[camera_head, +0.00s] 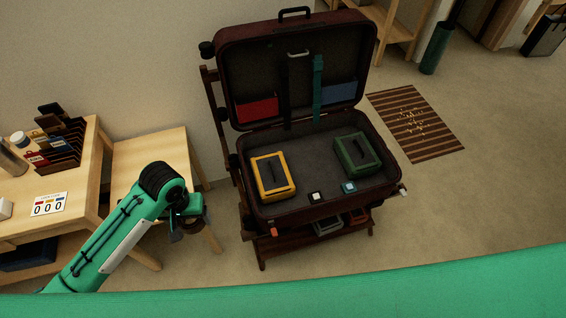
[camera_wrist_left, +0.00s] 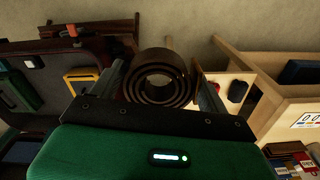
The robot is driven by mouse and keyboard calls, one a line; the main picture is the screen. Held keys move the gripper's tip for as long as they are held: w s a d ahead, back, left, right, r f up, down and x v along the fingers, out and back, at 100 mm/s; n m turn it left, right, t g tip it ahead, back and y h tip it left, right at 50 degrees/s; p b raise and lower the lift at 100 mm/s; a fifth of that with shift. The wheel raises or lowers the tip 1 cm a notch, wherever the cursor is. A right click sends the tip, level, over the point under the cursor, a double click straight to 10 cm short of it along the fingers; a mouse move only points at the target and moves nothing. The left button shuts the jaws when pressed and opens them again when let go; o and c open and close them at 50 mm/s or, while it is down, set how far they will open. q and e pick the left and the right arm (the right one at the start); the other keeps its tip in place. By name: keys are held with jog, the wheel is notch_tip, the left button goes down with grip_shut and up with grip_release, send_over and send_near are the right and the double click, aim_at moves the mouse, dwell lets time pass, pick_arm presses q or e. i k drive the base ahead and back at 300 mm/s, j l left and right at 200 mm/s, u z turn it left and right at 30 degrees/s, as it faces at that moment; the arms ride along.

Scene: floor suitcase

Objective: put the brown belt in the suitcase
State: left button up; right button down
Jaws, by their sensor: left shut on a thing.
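The brown belt (camera_wrist_left: 160,77) is a rolled coil between the fingers of my left gripper (camera_wrist_left: 163,92) in the left wrist view. My left gripper (camera_head: 184,228) is shut on it. In the head view the gripper is in front of the small wooden table, left of the suitcase, and the belt (camera_head: 189,243) shows only as a small dark shape there. The dark red suitcase (camera_head: 262,209) lies open on a rack, with its lid (camera_head: 228,80) up at the back. My right gripper is not in view.
The suitcase holds a yellow case (camera_head: 273,175), a green case (camera_head: 357,154) and two small boxes; bare grey lining shows between them. A wooden table (camera_head: 152,147) and a desk (camera_head: 90,165) stand at the left. A striped mat (camera_head: 415,123) lies on the floor at right.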

aim_at(309, 157)
jog(key=i+l+u, duration=0.1)
jog(key=l, duration=0.9)
jog(key=l+u, duration=0.1)
jog(key=l, duration=0.95)
jog(key=i+l+u, duration=0.1)
jog(key=i+l, duration=0.6)
jog(key=l, duration=0.1)
